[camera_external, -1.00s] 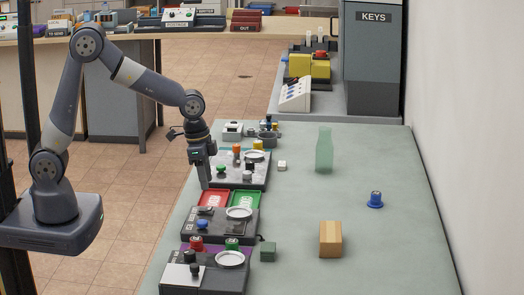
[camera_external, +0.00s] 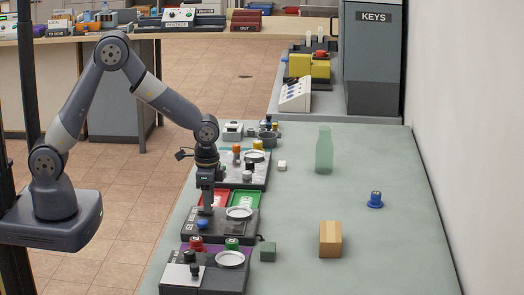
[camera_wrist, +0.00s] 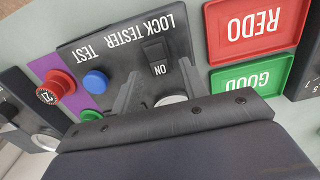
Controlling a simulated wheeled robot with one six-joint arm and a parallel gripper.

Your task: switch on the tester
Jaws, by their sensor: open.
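The lock tester is a dark box (camera_external: 246,224) on the table, with a blue button (camera_external: 202,224) on its near left side. In the wrist view its panel (camera_wrist: 115,62) is lettered LOCK TESTER, with a black rocker switch (camera_wrist: 155,50) beside the word ON. The blue button labelled TEST also shows there (camera_wrist: 95,81). My gripper (camera_external: 206,210) points down just above the far left part of the tester. In the wrist view its two fingers are apart and empty (camera_wrist: 160,88), with the switch a little beyond the fingertips. I cannot tell the switch's position.
A red REDO tray (camera_wrist: 258,28) and a green GOOD tray (camera_wrist: 252,88) lie beside the tester. A white round dish (camera_external: 239,212) sits on the tester. A unit with red (camera_external: 196,243) and green knobs stands in front.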

